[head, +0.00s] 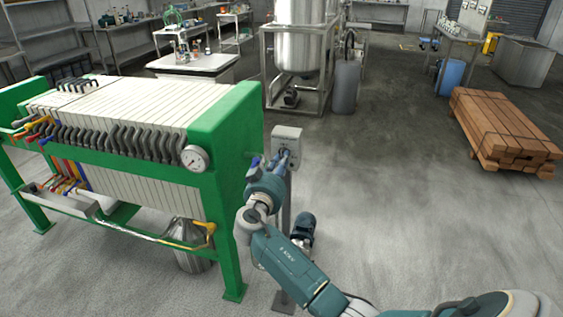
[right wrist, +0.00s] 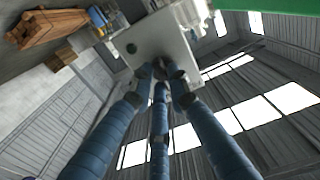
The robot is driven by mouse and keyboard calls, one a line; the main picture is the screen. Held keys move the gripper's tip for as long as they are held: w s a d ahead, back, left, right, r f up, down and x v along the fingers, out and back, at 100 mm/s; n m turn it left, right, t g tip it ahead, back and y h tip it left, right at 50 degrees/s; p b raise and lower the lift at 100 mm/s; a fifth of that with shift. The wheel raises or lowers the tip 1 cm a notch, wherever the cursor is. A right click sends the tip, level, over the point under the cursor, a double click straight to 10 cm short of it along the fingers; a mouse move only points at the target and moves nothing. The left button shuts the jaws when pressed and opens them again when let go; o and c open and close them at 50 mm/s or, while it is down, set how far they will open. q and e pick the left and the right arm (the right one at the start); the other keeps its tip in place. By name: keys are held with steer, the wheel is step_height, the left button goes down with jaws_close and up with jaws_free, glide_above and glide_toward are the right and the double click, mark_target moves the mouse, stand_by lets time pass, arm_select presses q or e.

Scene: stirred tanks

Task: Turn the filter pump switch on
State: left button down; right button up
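The filter pump switch is on a pale grey box (head: 287,136) on a post beside the green filter press. My right gripper (head: 283,158) is right in front of the box's face and hides part of it. In the right wrist view the box (right wrist: 150,38) fills the top middle, with a dark round button (right wrist: 131,48) on its face. The blue fingers of my right gripper (right wrist: 163,77) converge at the box around a small dark part, perhaps the switch knob. I cannot tell if they grip it. The knob's setting is hidden. My left gripper is not in view.
The green filter press (head: 225,140) with a pressure gauge (head: 195,158) stands close left of the box. A dark pump motor (head: 303,228) is on the floor by the post. A timber stack (head: 505,130) lies at the right. The floor between is clear.

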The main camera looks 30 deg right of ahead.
jaws_close()
steer(key=shift+f+n, duration=0.1)
steer(key=shift+n, duration=0.2)
steer(key=shift+a+r+n+p, duration=0.1)
steer(key=shift+r+n+p, duration=0.15)
steer(key=shift+n, duration=4.1)
steer(key=shift+r+n+p, duration=0.1)
steer(key=shift+n+p, duration=0.1)
steer(key=shift+n, duration=4.15)
